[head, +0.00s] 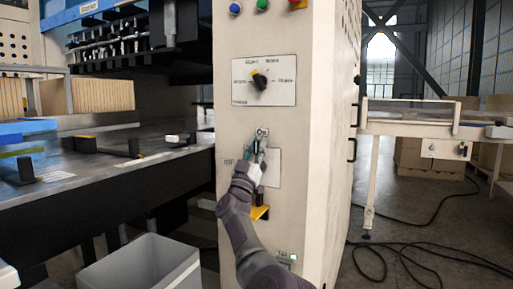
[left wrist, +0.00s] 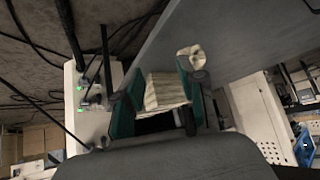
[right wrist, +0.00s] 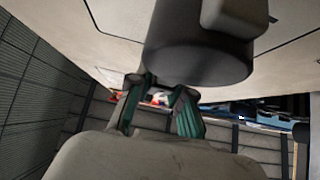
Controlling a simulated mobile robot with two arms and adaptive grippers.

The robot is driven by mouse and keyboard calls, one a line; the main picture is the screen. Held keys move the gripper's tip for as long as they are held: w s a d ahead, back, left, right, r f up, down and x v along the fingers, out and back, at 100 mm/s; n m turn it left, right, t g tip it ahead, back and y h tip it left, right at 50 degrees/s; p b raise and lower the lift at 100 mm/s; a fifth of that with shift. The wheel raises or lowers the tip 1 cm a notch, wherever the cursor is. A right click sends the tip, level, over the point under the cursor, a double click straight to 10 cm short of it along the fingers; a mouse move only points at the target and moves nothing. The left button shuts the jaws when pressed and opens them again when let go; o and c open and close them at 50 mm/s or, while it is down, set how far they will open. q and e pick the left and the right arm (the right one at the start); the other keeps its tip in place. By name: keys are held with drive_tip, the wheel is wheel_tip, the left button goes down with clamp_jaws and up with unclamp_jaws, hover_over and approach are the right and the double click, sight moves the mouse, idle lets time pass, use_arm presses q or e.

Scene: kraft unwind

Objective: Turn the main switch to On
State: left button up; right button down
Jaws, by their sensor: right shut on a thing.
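The main switch sits on a pale plate (head: 272,165) on the front of the cream cabinet, below a selector knob. My right gripper (head: 258,146) is at this plate, its teal fingers pointing up, and covers most of the switch. It is shut on the switch, whose handle is mostly hidden, so its exact position cannot be told. In the right wrist view a dark round part (right wrist: 198,58) stands out close by the fingers (right wrist: 158,100). My left gripper (left wrist: 157,95) is open, away from the cabinet; a pale stack shows between its fingers.
The black selector knob (head: 259,81) is above the switch, with coloured buttons (head: 263,5) higher up. A yellow part (head: 260,212) is just below my right gripper. A grey bin (head: 140,265) stands at lower left, beside the machine table. Cables (head: 420,255) lie on the floor at right.

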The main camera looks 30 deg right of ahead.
drive_tip(key=shift+f, duration=0.1)
drive_tip(key=c, duration=1)
unclamp_jaws()
drive_tip(key=shift+d, duration=0.1)
drive_tip(key=shift+c, duration=0.2)
drive_tip(key=v, duration=1.2)
